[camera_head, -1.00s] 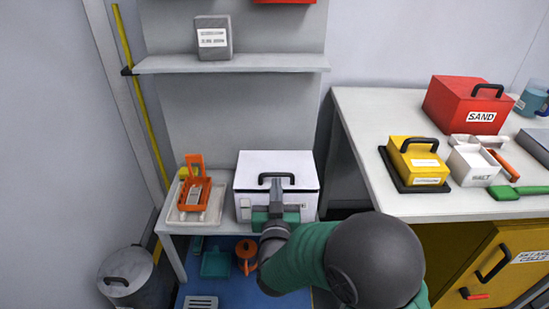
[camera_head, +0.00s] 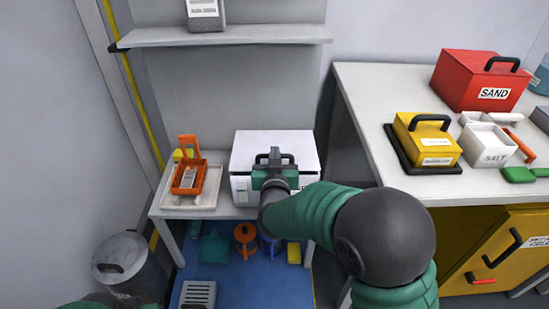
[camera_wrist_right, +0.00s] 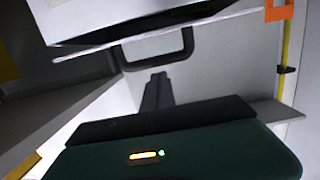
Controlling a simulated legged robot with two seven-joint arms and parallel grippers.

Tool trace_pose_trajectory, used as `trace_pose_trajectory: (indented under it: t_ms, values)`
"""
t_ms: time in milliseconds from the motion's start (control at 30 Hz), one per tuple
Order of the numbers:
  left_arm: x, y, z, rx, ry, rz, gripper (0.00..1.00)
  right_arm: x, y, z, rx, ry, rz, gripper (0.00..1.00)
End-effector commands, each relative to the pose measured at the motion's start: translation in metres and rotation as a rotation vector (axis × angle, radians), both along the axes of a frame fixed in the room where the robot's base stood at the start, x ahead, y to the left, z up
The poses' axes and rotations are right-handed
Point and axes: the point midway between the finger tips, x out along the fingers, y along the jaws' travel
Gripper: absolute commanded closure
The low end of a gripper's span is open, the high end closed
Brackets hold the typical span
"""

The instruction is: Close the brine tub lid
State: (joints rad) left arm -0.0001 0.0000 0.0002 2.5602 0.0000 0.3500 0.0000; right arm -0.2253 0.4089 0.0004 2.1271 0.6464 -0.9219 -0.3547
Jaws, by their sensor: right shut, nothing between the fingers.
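The brine tub appears to be the white box (camera_head: 242,188) on the small table. Its white lid (camera_head: 300,142) lies over the top, with a black handle (camera_head: 290,157) on it. In the right wrist view a dark gap shows between the tub (camera_wrist_right: 110,12) and the thin lid edge (camera_wrist_right: 90,54), so the lid looks slightly raised. My right gripper (camera_head: 274,160) is shut and empty at the lid's front, beside the handle. Its fingertips (camera_wrist_right: 157,82) point towards the handle (camera_wrist_right: 155,60); contact is unclear. My left gripper is out of view.
An orange rack (camera_head: 188,180) stands on a tray (camera_head: 170,202) left of the tub. A shelf (camera_head: 220,36) is above. The right counter (camera_head: 370,100) holds a red sand box (camera_head: 478,82) and yellow box (camera_head: 425,143). A grey bin (camera_head: 125,262) stands at lower left.

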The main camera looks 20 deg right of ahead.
Motion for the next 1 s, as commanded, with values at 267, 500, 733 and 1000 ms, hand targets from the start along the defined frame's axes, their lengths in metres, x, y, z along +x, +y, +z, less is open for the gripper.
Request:
trace_pose_trajectory:
  t_ms: [267,500,733,1000]
  values:
    - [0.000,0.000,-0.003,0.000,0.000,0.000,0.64,0.001,0.000,-0.005,0.001,-0.001,0.001,1.00]
    - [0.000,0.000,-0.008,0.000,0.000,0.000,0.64,-0.002,0.001,-0.015,0.001,0.000,0.001,1.00]
    - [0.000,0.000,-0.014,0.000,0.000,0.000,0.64,-0.008,0.003,-0.034,0.001,0.003,0.001,1.00]
    - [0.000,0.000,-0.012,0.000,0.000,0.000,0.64,-0.008,0.003,-0.036,0.002,0.013,0.002,1.00]
